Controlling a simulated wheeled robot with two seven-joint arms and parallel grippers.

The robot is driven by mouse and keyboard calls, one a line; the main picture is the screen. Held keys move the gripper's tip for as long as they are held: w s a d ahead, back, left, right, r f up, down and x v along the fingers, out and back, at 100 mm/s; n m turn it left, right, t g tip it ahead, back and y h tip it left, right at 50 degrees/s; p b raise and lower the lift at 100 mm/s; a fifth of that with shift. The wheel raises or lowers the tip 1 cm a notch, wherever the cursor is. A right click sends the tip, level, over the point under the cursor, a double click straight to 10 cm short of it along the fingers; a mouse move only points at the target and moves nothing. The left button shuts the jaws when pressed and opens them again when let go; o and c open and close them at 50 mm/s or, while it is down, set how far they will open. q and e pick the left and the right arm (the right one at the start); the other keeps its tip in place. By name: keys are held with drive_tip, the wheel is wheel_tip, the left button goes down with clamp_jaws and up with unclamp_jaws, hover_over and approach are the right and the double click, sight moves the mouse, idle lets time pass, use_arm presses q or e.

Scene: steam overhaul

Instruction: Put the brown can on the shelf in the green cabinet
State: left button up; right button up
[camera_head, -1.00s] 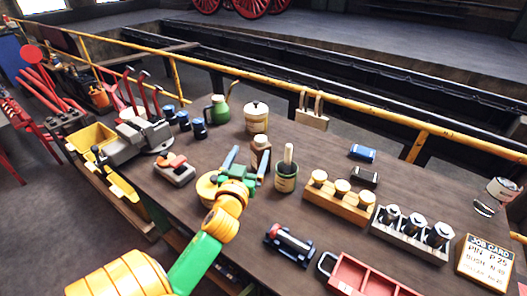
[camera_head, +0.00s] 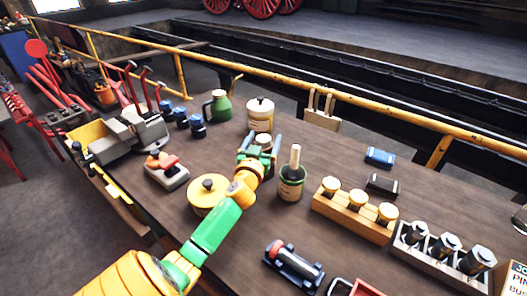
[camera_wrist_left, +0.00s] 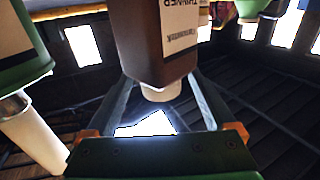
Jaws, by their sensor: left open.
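The brown can (camera_wrist_left: 160,45) with a white THINNER label fills the top middle of the left wrist view, where the picture shows it upside down. Its pale cap shows between my left gripper's fingers (camera_wrist_left: 158,100), which are open and spread to either side. In the head view my left gripper (camera_head: 259,146) is at the can on the bench, and only the can's pale top (camera_head: 262,139) shows between the fingers. I cannot tell whether the fingers touch it. My right gripper is not in view. I see no green cabinet or shelf.
A cream canister (camera_head: 260,113) stands just behind the can. A green pot with a brush (camera_head: 291,184) is close at right, and a yellow lidded pot (camera_head: 207,194) sits beside my arm. A wooden block (camera_head: 352,217) with several pegs stands further right. A yellow rail (camera_head: 340,97) runs behind the bench.

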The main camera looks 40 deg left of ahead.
use_arm(q)
drive_tip(key=shift+x, duration=1.6)
drive_tip(key=shift+s+f, duration=0.1)
drive_tip(key=shift+s, duration=0.05)
clamp_jaws()
